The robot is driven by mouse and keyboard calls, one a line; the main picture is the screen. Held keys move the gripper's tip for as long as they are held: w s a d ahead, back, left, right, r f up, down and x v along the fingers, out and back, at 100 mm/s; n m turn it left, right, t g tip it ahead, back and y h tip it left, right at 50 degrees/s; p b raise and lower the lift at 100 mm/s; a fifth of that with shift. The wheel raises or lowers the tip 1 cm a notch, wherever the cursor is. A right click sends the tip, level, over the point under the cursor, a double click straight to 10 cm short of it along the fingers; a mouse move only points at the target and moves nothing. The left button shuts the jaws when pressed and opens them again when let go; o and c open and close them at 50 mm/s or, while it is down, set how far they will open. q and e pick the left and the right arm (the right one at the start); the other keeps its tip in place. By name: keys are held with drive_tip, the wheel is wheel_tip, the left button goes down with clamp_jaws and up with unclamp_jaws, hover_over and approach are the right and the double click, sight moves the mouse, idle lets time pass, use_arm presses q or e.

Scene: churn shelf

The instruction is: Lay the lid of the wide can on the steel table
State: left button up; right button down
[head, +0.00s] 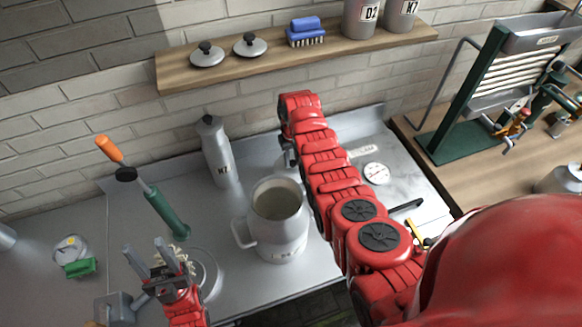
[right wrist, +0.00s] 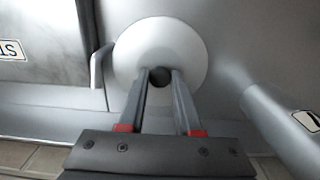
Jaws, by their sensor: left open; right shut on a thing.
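The wide can (head: 280,215), grey with a side handle, stands open-topped on the steel table (head: 240,281). My right gripper (right wrist: 160,78) is shut on the dark knob of a round pale grey lid (right wrist: 160,35). In the head view my right arm reaches past the can toward the wall and mostly hides that gripper and lid. I cannot tell whether the lid touches the table. My left gripper (head: 146,247) is open and empty, low at the left, apart from the can.
A green tool with an orange handle (head: 160,200) stands at left. A gauge (head: 375,173) lies right of my arm. The wall shelf (head: 200,77) holds two lids, a blue brush (head: 305,32) and canisters.

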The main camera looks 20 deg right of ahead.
sight(294, 163)
drive_tip(key=shift+s+d+f, duration=0.2)
drive_tip(key=shift+f, duration=0.35)
wheel_tip(294, 163, down, 2)
drive_tip(key=shift+w+f+b, duration=0.1)
drive_tip(key=shift+b, duration=0.4)
drive_tip(key=shift+f, duration=0.3)
drive_tip(key=shift+f+b, duration=0.15)
drive_tip(key=shift+b, duration=0.15)
drive_tip(key=c, duration=0.6)
unclamp_jaws()
